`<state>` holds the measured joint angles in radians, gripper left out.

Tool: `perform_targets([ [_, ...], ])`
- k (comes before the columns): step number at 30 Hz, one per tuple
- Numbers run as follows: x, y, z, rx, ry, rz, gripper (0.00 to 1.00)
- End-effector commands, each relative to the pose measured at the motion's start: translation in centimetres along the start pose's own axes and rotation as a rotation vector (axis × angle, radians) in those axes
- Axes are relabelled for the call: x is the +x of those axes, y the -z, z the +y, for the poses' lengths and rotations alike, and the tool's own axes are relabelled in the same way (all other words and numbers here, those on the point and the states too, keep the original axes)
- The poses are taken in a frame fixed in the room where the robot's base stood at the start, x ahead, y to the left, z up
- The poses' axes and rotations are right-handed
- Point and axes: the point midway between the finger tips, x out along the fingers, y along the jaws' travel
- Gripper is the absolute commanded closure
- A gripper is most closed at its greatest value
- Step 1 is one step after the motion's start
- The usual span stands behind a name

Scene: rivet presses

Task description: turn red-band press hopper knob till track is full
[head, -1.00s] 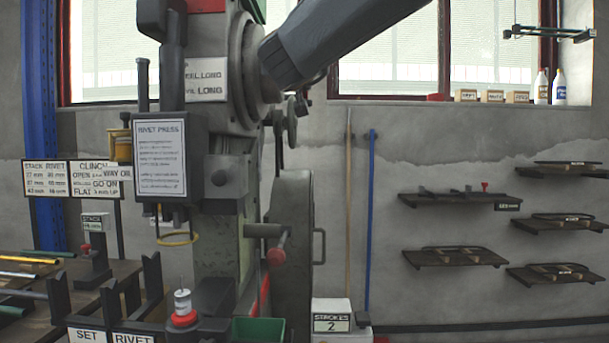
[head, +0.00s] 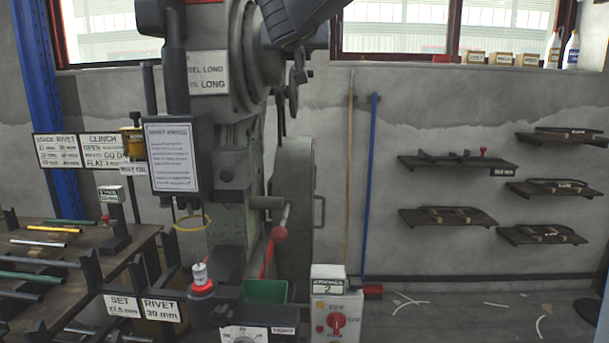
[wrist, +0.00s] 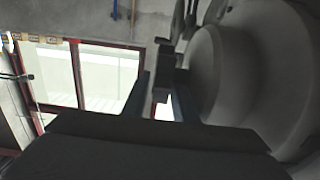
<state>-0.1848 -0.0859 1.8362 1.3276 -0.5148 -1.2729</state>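The grey rivet press (head: 232,130) fills the left middle of the head view, with a big round hub (head: 255,60) and a small handwheel (head: 293,88) on its right. Its top is cut off by the frame, and I cannot make out the hopper, its knob or the track. A red strip (head: 266,258) shows low on the press. My dark arm reaches in at the top beside the hub. In the wrist view my gripper (wrist: 163,82) has two fingers apart, with a dark block just beyond the gap. A large grey round body (wrist: 225,70) stands close at right.
A control box (head: 336,312) with a red switch stands right of a green bin (head: 265,291). A small red-based post (head: 201,282) stands in front of the press. A bench (head: 75,265) with rods lies left. Wall shelves (head: 458,163) hang right, and a blue pole (head: 370,190) leans on the wall.

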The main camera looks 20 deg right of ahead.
Motion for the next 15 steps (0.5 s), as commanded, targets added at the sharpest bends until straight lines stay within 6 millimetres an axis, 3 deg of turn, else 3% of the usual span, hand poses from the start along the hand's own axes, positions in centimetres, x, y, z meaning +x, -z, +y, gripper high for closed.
perform_targets([
  [15, 0.14, 0.48, 0.02, 0.001, 0.000, -0.142, 0.75],
])
